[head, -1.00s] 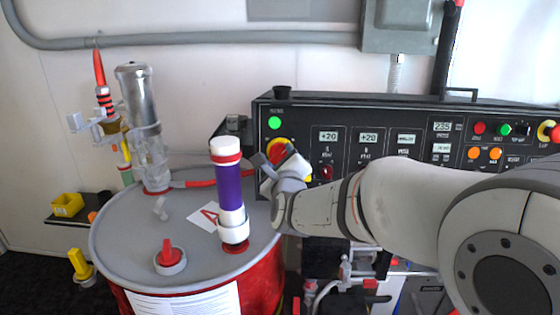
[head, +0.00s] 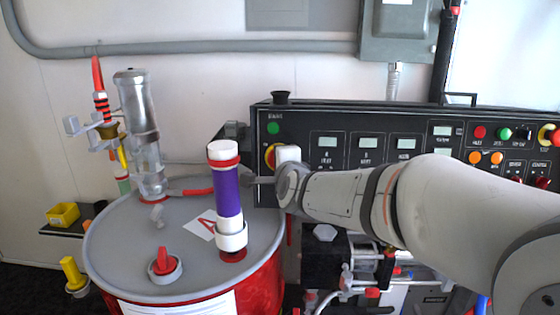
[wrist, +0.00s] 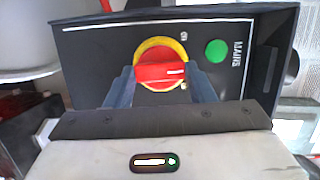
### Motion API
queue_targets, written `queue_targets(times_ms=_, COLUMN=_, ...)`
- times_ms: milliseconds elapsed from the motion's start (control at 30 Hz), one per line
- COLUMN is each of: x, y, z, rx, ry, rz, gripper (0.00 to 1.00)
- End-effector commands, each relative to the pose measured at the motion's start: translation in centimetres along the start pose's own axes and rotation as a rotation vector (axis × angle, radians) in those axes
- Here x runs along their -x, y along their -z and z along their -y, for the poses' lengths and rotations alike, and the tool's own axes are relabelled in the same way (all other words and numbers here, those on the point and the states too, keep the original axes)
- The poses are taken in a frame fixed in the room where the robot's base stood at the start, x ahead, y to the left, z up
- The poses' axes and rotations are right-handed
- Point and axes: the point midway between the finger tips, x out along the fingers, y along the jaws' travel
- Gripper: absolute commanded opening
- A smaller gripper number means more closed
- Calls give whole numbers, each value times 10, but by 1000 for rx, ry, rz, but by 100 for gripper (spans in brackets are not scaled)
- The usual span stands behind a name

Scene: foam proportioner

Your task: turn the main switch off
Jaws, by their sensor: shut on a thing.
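The main switch is a red rotary knob on a yellow ring at the left end of the black control panel. In the wrist view the main switch (wrist: 158,74) sits between the two fingers of my gripper (wrist: 160,71), with its red handle lying roughly level and a white mark at its right. My gripper is shut on the knob. In the head view the main switch (head: 268,157) is partly hidden behind my gripper (head: 275,170). The green mains lamp (wrist: 217,51) beside it looks dull; it also shows in the head view (head: 273,128).
A red drum (head: 262,284) with a grey lid stands at left, carrying a purple and white tube (head: 227,198) close to my gripper. The black panel (head: 300,120) has blank displays (head: 328,142). Hoses and valves (head: 350,275) lie below it.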

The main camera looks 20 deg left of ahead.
Motion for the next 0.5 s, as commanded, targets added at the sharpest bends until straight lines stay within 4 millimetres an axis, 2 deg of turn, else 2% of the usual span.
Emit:
queue_targets(times_ms=33, x=1, y=0, z=5, rx=42, ry=-14, rz=0, gripper=26)
queue_targets(times_ms=500, x=1, y=-2, z=9, rx=460, ry=-124, rz=2, gripper=26)
